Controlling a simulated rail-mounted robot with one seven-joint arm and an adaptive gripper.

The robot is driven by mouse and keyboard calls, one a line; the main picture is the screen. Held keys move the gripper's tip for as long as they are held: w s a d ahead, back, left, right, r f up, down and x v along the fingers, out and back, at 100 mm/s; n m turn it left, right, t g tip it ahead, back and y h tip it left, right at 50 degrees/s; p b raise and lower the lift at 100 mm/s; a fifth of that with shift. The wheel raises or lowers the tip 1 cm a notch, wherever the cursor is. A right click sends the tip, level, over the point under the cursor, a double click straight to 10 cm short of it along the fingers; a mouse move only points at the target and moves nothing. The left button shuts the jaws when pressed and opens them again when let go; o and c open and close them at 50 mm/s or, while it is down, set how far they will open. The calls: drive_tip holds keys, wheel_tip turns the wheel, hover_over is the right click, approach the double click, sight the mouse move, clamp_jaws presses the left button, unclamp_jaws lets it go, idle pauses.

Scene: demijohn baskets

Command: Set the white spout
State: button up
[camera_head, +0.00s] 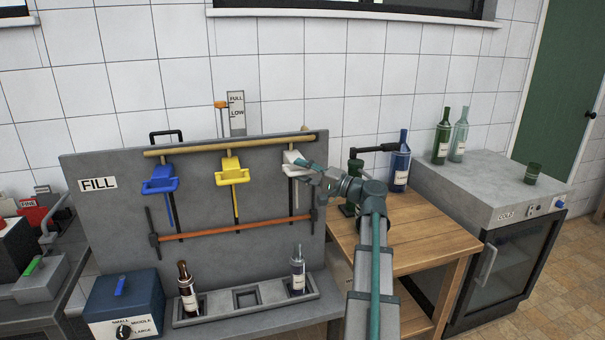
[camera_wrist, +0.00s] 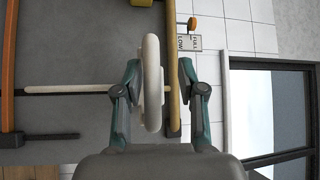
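The white spout (camera_head: 293,160) hangs at the right end of the wooden rod (camera_head: 230,144) on the grey panel, beside a yellow spout (camera_head: 232,173) and a blue spout (camera_head: 160,181). My gripper (camera_head: 307,168) is at the white spout and partly covers it. In the wrist view the white spout's looped handle (camera_wrist: 152,85) shows edge-on between the two fingers of my gripper (camera_wrist: 159,70). The fingers are apart, with a gap visible on each side of the handle. A clear bottle (camera_head: 298,271) stands below the white spout in the tray's right compartment.
A brown bottle (camera_head: 187,290) stands in the tray's left compartment; the middle one looks empty. An orange bar (camera_head: 235,228) crosses the panel below the spouts. Several bottles stand right of my arm on a wooden table (camera_head: 430,235) and a grey cooler (camera_head: 480,190).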

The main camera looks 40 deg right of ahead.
drive_tip(key=shift+f, duration=0.15)
drive_tip(key=shift+s+d+f, duration=0.1)
drive_tip(key=shift+s+d, duration=0.05)
drive_tip(key=shift+s, duration=0.3)
drive_tip(key=v, duration=1.1)
